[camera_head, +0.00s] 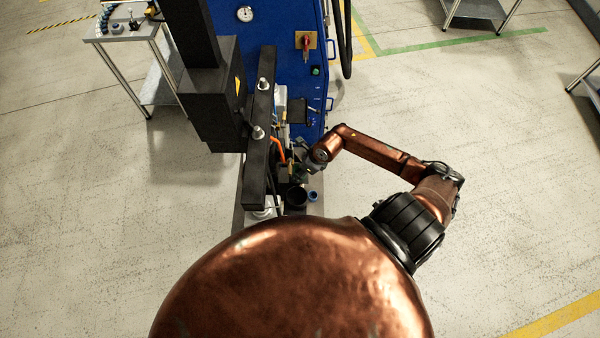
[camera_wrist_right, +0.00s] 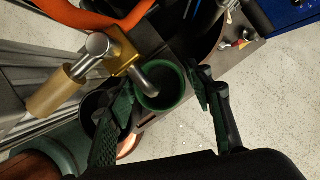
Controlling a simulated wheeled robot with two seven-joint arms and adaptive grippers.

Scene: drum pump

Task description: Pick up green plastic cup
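The green plastic cup (camera_wrist_right: 181,88) shows in the right wrist view, seen from above with its round opening facing me. A bent metal spout on a brass-coloured fitting (camera_wrist_right: 124,54) reaches over the cup's opening. My right gripper (camera_wrist_right: 162,90) is open, with one finger on each side of the cup; I cannot tell whether either finger touches it. In the head view my right gripper (camera_head: 308,170) is small and dark beside the pump bench, and I cannot make out the cup there. My left gripper is not in view.
An orange hose (camera_wrist_right: 95,16) crosses the upper wrist view. A blue cabinet (camera_head: 290,60) stands behind. Open floor (camera_head: 500,180) lies to the right.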

